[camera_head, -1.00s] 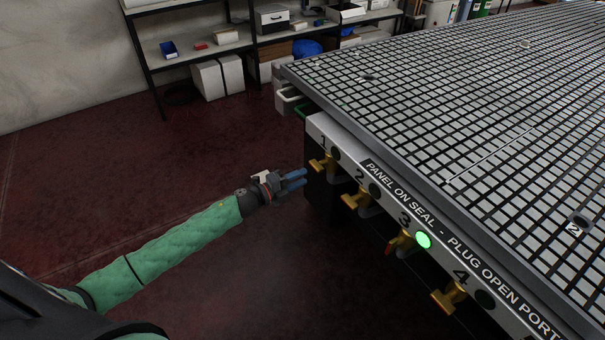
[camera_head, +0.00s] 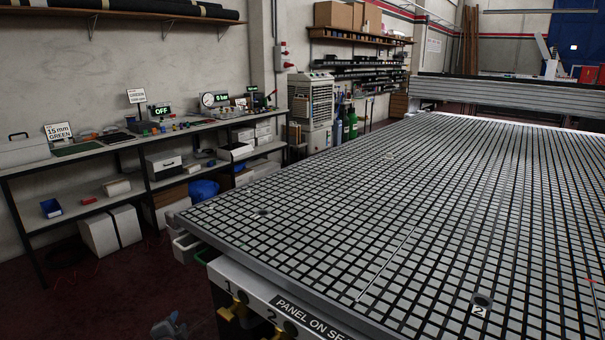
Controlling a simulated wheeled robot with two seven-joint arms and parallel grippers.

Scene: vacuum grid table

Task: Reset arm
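My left gripper (camera_head: 170,326) shows only as a small grey-blue part at the bottom edge, left of the vacuum grid table (camera_head: 262,286). It is apart from the table's front panel. The rest of that arm is cut off below the picture, and whether the fingers are open or shut is unclear. I see nothing held in it. My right gripper is not in view. Yellow valve handle 1 (camera_head: 228,307) shows on the table's front panel, near the number 1. Most of the panel is below the picture.
A wall bench (camera_head: 170,137) with signs, a gauge and small parts stands at the left, with boxes below. A grey cabinet (camera_head: 312,105) and green bottles (camera_head: 349,124) stand behind the table. Dark red floor (camera_head: 120,300) lies clear between bench and table.

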